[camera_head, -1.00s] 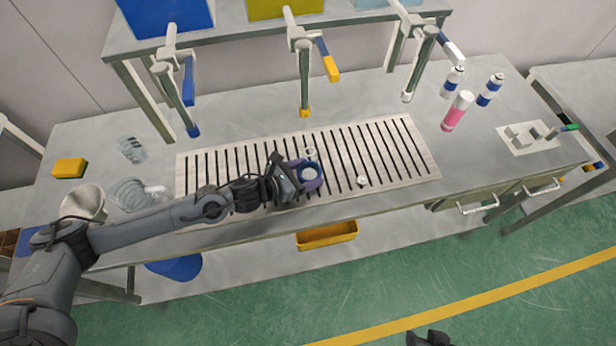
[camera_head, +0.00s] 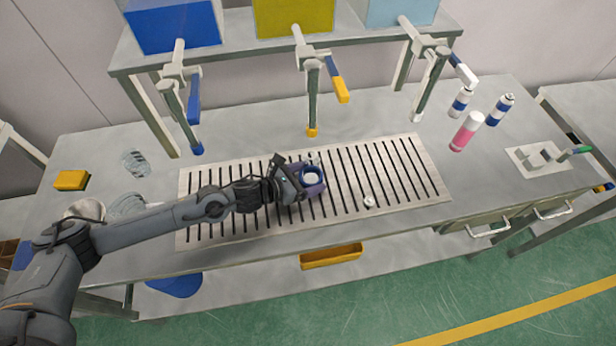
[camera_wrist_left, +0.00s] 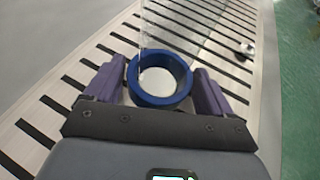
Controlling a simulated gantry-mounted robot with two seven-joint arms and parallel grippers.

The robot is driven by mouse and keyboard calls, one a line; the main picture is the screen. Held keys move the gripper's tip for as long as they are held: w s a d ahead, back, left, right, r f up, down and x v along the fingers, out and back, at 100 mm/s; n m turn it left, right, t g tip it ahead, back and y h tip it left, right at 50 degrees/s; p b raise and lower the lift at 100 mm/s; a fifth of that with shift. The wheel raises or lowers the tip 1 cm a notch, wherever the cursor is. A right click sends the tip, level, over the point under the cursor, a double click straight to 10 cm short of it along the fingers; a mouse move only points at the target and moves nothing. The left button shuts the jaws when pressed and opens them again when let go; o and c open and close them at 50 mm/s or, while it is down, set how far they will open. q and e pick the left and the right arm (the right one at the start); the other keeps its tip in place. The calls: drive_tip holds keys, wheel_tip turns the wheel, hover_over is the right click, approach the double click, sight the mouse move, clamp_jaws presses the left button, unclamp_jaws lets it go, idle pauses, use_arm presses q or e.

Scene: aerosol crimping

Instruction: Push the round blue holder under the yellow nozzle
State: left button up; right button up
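The round blue holder (camera_head: 312,176) stands on the slatted metal grate, a little in front of and below the yellow nozzle (camera_head: 312,132) in the head view. In the left wrist view the holder (camera_wrist_left: 160,80) is a thick blue ring with a pale inside. My left gripper (camera_head: 300,182) is low over the grate. Its purple fingers (camera_wrist_left: 160,88) are spread on either side of the holder, with the palm on the near side. Whether the fingers touch it is hard to tell. My right gripper is not in view.
A small white piece (camera_head: 369,202) lies on the grate (camera_head: 425,185) to the right, and another (camera_head: 314,160) is just behind the holder. The blue nozzle (camera_head: 197,149) hangs at left. Pink and blue-white cans (camera_head: 466,132) stand at back right. Clear cups (camera_head: 134,162) are at left.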

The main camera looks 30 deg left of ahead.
use_arm(q)
drive_tip(key=shift+o, duration=1.2)
drive_tip(key=shift+s+a+r, duration=0.15)
drive_tip(key=shift+s+a, duration=0.1)
drive_tip(key=shift+s, duration=0.2)
drive_tip(key=v, duration=0.9)
drive_tip(key=shift+s+a+r, duration=0.15)
drive_tip(key=shift+s+r, duration=0.05)
drive_tip(key=shift+s, duration=0.1)
